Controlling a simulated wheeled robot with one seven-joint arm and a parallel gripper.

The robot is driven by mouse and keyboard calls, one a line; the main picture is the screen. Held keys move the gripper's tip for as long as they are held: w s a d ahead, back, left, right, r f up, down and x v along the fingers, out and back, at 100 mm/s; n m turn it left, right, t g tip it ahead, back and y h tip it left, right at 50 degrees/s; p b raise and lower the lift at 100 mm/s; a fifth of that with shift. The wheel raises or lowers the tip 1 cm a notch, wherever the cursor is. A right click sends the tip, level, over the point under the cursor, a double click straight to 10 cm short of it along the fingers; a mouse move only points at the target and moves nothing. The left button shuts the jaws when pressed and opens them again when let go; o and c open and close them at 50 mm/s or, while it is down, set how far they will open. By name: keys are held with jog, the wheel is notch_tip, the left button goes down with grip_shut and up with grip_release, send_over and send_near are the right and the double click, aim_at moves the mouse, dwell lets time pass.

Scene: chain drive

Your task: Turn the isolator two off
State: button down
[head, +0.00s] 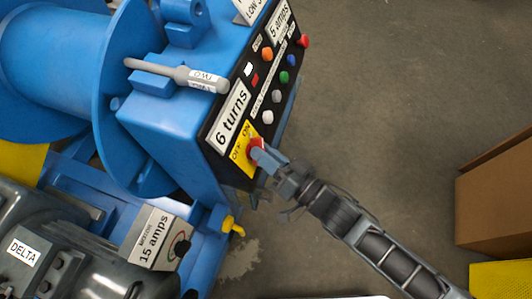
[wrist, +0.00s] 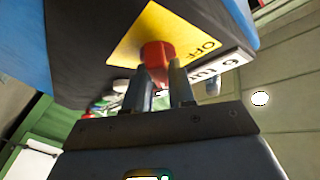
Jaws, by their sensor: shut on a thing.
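The red isolator knob (head: 252,146) sits on a yellow plate (head: 239,154) marked OFF and ON, low on the black front panel of the blue machine. My gripper (head: 262,155) reaches it from the lower right and is shut on it. In the wrist view the red knob (wrist: 157,50) shows at the tips of my two fingers (wrist: 161,80), in front of the yellow plate (wrist: 178,30) with OFF readable at its right. The fingers hide part of the knob, and I cannot tell which way it points.
Several coloured buttons, including an orange one (head: 267,54), sit higher on the panel beside a "6 turns" label (head: 230,116). A grey lever (head: 170,73) tagged TWO lies above. A cardboard box (head: 495,190) stands at right. Floor between is clear.

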jog(key=shift+w+d+n+g+y+b, duration=0.15)
jog(key=shift+n+g+y+b, duration=0.6)
jog(key=shift+n+g+b, duration=2.4)
jog(key=shift+w+n+g+y+b, duration=0.25)
jog(key=shift+n+g+y+b, duration=0.8)
jog(key=shift+n, duration=4)
jog(key=shift+w+d+n+g+y+b, duration=0.15)
jog(key=shift+n+g+y+b, duration=0.35)
jog(key=shift+n+g+b, duration=2.65)
jog(key=n+t+p, duration=0.1)
jog(key=n+p, duration=0.1)
jog(key=shift+p, duration=0.4)
jog(key=c, duration=1)
grip_release()
jog(key=shift+c, duration=0.2)
jog(key=d, duration=0.7)
jog(key=shift+w+d, duration=0.35)
